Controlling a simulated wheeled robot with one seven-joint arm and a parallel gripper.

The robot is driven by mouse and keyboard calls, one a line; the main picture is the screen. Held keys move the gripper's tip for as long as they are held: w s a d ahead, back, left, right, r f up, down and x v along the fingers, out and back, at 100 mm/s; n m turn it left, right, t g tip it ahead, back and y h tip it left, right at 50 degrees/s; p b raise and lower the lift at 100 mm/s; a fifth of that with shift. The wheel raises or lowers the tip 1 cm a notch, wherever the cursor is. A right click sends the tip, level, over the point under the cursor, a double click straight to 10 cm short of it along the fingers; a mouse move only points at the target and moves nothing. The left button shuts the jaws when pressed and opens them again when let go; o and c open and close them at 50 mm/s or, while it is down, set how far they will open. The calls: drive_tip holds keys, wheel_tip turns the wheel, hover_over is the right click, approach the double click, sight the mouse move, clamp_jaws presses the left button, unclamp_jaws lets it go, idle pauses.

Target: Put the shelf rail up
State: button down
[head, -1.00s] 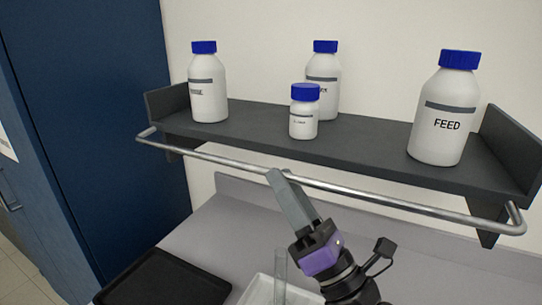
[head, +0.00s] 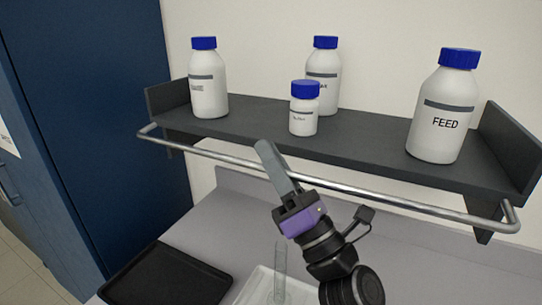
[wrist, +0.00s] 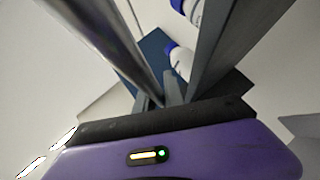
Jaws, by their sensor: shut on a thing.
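The shelf rail (head: 395,200) is a thin silver bar with bent ends, running along the front of the dark shelf (head: 350,152), below its top surface. My gripper (head: 266,154) reaches up from below to the rail's middle-left part, its grey fingers crossing the bar. It is shut on the rail. In the wrist view, the rail (wrist: 112,42) runs diagonally from the top left down to the jaws (wrist: 172,92). The exact contact is partly hidden by the fingers.
Several white bottles with blue caps stand on the shelf, including the FEED bottle (head: 443,110) at right and a small one (head: 304,108) near the front edge. A black tray (head: 168,275) and a clear tube (head: 280,268) are below. A blue cabinet (head: 90,120) stands left.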

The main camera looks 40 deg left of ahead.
sight(284, 144)
drive_tip(key=shift+r+m+t+p, duration=0.35)
drive_tip(key=shift+m+p, duration=0.25)
drive_tip(key=shift+p, duration=0.4)
drive_tip(key=shift+w+r+m+t+h+p, duration=0.3)
drive_tip(key=shift+m+t+h+p, duration=0.5)
drive_tip(key=shift+m+p, duration=0.45)
drive_tip(key=shift+w+r+m+t+h+p, duration=0.2)
drive_tip(key=shift+m+t+h+p, duration=0.35)
drive_tip(key=shift+m+h+p, duration=0.5)
drive_tip(key=shift+w+r+m+t+h+p, duration=0.3)
drive_tip(key=shift+m+t+h+p, duration=0.4)
drive_tip(key=shift+m+p, duration=0.65)
drive_tip(key=shift+w+a+r+m+g+h+p, duration=0.2)
drive_tip(key=shift+w+m+g+h, duration=0.4)
drive_tip(key=shift+m+h, duration=0.75)
drive_tip(key=shift+w+a+r+m+g+h+p, duration=0.2)
drive_tip(key=shift+w+m+g+h, duration=0.4)
drive_tip(key=shift+m+h, duration=0.75)
drive_tip(key=shift+w+a+r+m+g+h+p, duration=0.1)
drive_tip(key=shift+w+a+m+g+h, duration=0.25)
drive_tip(key=shift+w+m+h, duration=1)
drive_tip(key=shift+s+m+g+y, duration=0.25)
drive_tip(key=shift+s+m+y, duration=0.15)
drive_tip(key=shift+s+m, duration=0.15)
